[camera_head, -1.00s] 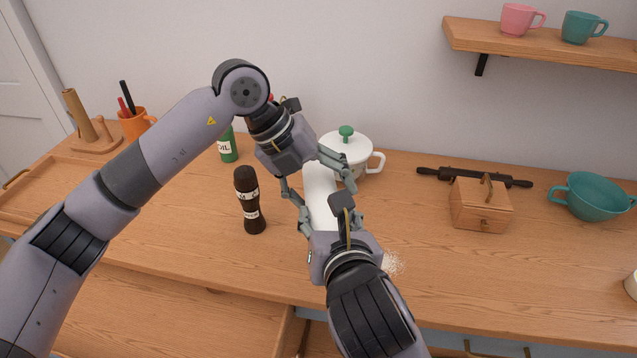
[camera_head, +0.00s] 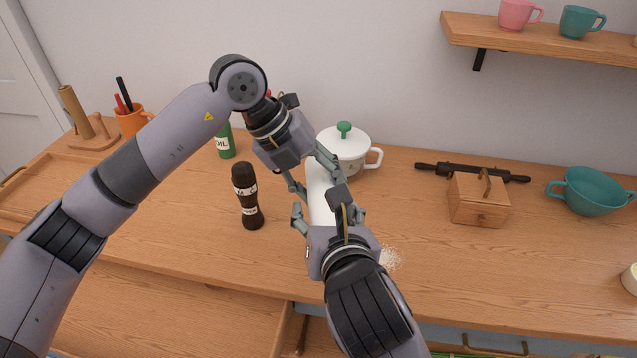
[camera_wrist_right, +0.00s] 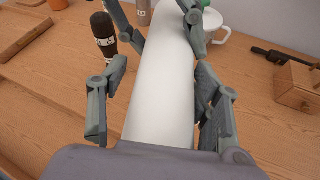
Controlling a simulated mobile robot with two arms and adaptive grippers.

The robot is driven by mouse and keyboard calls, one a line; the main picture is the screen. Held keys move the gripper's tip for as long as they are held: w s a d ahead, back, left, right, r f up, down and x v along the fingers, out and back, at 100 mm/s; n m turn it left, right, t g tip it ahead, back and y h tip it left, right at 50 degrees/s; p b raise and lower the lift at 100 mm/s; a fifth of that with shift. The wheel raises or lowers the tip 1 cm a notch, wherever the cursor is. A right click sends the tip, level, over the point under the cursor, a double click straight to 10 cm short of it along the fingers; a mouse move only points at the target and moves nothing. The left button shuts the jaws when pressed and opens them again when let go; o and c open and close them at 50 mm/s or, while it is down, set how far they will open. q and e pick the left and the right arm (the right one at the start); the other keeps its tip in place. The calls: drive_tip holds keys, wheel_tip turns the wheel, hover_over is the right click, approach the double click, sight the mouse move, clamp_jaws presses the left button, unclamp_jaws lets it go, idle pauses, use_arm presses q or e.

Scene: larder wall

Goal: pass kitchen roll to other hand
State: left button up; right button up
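The kitchen roll (camera_head: 319,198) is a white cylinder, seen between my two grippers above the counter. In the right wrist view the roll (camera_wrist_right: 163,95) runs lengthwise up the middle. My left gripper (camera_head: 312,172) has its fingers against both sides of the far part of the roll; they also show at the top of the wrist view (camera_wrist_right: 168,32). My right gripper (camera_head: 328,215) is around the near part. Its fingers stand apart, with a visible gap between the left finger and the roll. The roll's near end is hidden behind my right gripper.
A dark pepper mill (camera_head: 247,196) stands just left of the roll. A white lidded pot (camera_head: 345,150) is close behind it. A green oil bottle (camera_head: 225,143), a wooden box (camera_head: 478,200), a rolling pin (camera_head: 470,173) and a teal bowl (camera_head: 590,192) stand further off. White grains (camera_head: 391,258) lie on the counter.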

drive_tip(key=o, duration=0.4)
drive_tip(key=shift+c, duration=0.2)
